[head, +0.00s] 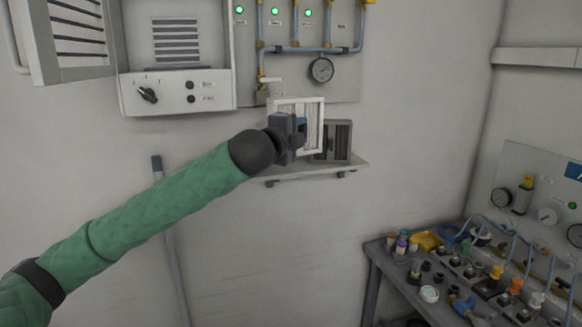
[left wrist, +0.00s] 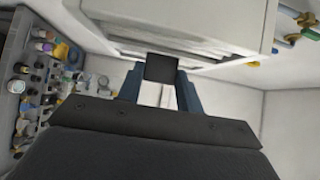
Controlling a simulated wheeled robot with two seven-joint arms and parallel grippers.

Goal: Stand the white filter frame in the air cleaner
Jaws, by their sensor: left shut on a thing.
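The white filter frame (head: 313,103) is upright in front of the wall, over the small wall shelf (head: 318,169). My left gripper (head: 301,124) is shut on it, seemingly by a dark block on its edge. In the left wrist view, the blue fingers (left wrist: 160,85) close on this dark block (left wrist: 161,67), and the white frame (left wrist: 175,22) with its slats fills the top. A dark grey slotted unit (head: 338,141) stands on the shelf just right of the frame. An open white louvred cabinet (head: 178,92) hangs at upper left. I cannot tell which of these is the air cleaner.
Pipes and a round gauge (head: 321,70) are on the panel above the shelf. A workbench (head: 374,250) crowded with bottles, fittings and hoses stands at lower right. A thin upright pole (head: 170,240) is against the wall below my arm. The wall below the shelf is clear.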

